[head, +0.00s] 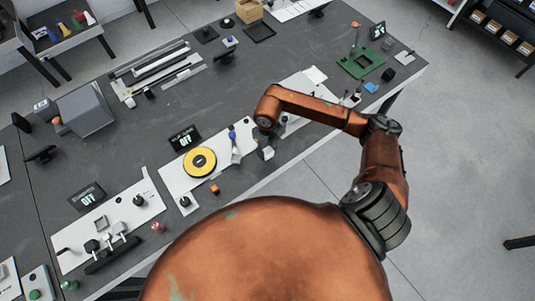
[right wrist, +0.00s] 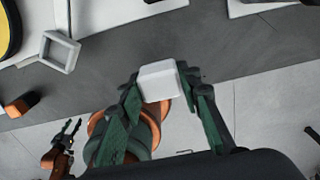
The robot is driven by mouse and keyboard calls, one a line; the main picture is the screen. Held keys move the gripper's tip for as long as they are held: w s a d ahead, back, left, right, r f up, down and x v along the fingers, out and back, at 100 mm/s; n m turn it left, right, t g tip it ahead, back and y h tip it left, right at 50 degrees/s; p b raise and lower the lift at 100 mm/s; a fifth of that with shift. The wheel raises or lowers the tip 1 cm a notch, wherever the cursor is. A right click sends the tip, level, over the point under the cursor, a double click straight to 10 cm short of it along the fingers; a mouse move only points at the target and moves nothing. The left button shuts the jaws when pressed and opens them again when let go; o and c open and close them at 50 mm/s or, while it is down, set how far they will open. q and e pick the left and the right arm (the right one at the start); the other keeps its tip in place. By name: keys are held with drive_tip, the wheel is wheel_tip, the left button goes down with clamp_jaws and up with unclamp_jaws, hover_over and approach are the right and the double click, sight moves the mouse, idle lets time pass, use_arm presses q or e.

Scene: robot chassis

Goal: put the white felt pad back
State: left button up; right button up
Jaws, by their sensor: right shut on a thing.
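My right gripper (right wrist: 160,88) is shut on a small white block-like pad (right wrist: 158,80), which shows between its green-sided fingers in the right wrist view. In the head view the right gripper (head: 267,144) is over the table's front edge area, mostly hidden by its own arm, and the pad is hard to make out there. A grey square frame (right wrist: 60,50) with an open middle lies on the table to the left of the pad in the right wrist view. My left gripper (right wrist: 72,128) shows small at the lower left of that view, its fingers apart and empty.
A yellow disc (head: 200,162) lies on a white board left of the right gripper. A small orange cube (head: 215,189) sits near the table's front edge. A green board (head: 361,63) is at the far right. Bare dark table (head: 110,155) shows at the left.

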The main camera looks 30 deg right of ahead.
sight(268, 154)
drive_tip(key=shift+w+d+f, duration=0.1)
drive_tip(key=shift+w+f, duration=0.05)
drive_tip(key=shift+f, duration=0.8)
drive_tip(key=shift+w+d+f, duration=0.1)
drive_tip(key=shift+f, duration=0.85)
drive_tip(key=shift+f, duration=0.2)
drive_tip(key=o, duration=1.1)
drive_tip(key=shift+r, duration=0.1)
wheel_tip(268, 154, up, 12)
drive_tip(key=shift+r, duration=0.15)
